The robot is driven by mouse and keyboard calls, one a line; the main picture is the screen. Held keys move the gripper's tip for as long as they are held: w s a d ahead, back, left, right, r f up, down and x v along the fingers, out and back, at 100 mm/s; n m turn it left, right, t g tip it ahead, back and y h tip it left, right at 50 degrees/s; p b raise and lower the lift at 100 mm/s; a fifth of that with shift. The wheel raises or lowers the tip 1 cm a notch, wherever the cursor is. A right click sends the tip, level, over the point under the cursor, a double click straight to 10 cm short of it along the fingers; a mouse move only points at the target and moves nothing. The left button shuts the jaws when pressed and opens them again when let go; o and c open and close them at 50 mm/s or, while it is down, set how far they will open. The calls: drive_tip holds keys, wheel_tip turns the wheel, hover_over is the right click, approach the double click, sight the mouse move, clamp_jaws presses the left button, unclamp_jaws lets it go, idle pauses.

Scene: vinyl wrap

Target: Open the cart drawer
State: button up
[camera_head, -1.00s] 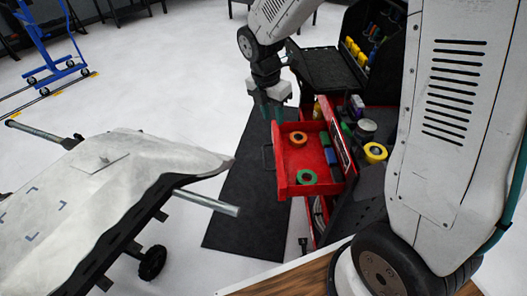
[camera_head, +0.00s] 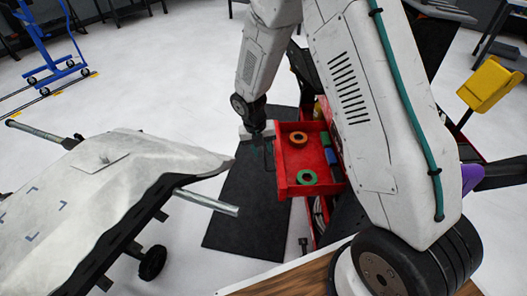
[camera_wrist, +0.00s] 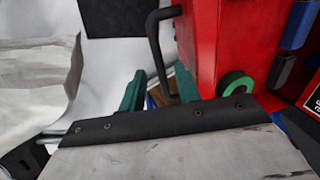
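The red cart drawer (camera_head: 312,189) is pulled out from the cart, with an orange tape roll (camera_head: 298,138) and a green tape roll (camera_head: 307,177) inside. Its dark handle (camera_wrist: 154,45) stands out from the red front (camera_wrist: 202,50) in the wrist view. My gripper (camera_head: 260,143) is at the handle side of the drawer. In the wrist view its two teal fingers (camera_wrist: 160,90) are apart, with the handle bar showing between them. I cannot tell whether either finger touches the handle.
A grey-white covered panel on a wheeled stand (camera_head: 100,180) is at the left, its metal bar (camera_head: 207,202) reaching toward the drawer. A black mat (camera_head: 245,215) lies beneath. A wooden surface (camera_head: 290,278) is at the front. My arm hides most of the cart.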

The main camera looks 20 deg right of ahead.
drive_tip(key=shift+d+f, duration=0.1)
drive_tip(key=shift+f, duration=0.45)
drive_tip(key=shift+c, duration=0.3)
clamp_jaws()
drive_tip(key=a, duration=0.1)
drive_tip(key=w+a, duration=0.1)
drive_tip(key=a, duration=0.3)
drive_tip(key=shift+w+a, duration=0.1)
drive_tip(key=shift+w, duration=0.2)
drive_tip(key=shift+o, duration=0.3)
unclamp_jaws()
drive_tip(key=shift+r, duration=0.1)
